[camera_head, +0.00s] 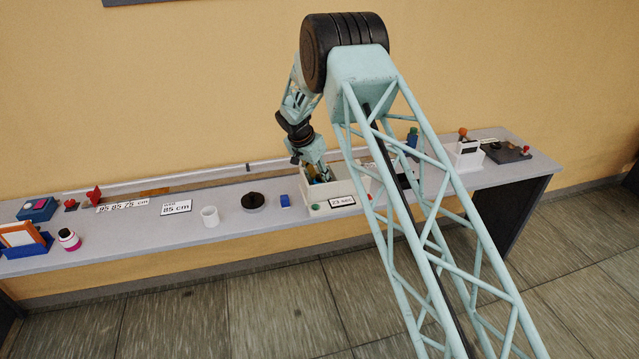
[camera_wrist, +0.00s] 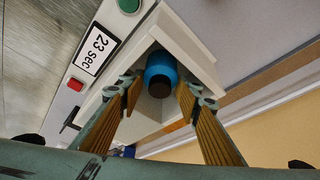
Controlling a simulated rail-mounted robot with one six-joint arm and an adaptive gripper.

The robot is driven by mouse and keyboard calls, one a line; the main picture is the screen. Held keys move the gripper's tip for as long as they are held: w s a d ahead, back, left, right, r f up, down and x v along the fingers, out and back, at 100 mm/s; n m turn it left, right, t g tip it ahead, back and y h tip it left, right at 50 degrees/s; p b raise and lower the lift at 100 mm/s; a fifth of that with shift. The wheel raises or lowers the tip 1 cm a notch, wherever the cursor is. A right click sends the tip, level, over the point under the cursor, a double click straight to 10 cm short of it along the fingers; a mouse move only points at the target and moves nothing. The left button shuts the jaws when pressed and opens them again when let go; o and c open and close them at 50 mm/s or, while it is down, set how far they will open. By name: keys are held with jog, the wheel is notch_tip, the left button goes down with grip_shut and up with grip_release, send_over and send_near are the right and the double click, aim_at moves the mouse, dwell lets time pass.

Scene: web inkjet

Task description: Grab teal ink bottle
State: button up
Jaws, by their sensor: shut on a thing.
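The teal ink bottle (camera_wrist: 160,70) shows in the wrist view as a blue-teal cylinder with a dark round end facing the camera. It is inside the white box-shaped device (camera_wrist: 200,50). My gripper (camera_wrist: 160,92) has its ribbed orange-brown finger pads on either side of the bottle and is shut on it. In the head view my gripper (camera_head: 319,174) reaches down into the open top of the white device (camera_head: 345,186). The bottle cannot be made out clearly there.
The device front carries a "23 sec" label (camera_wrist: 96,48), a green button (camera_wrist: 129,4) and a red button (camera_wrist: 76,84).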

jog(key=shift+r, duration=0.1)
jog(key=shift+r, duration=4.9)
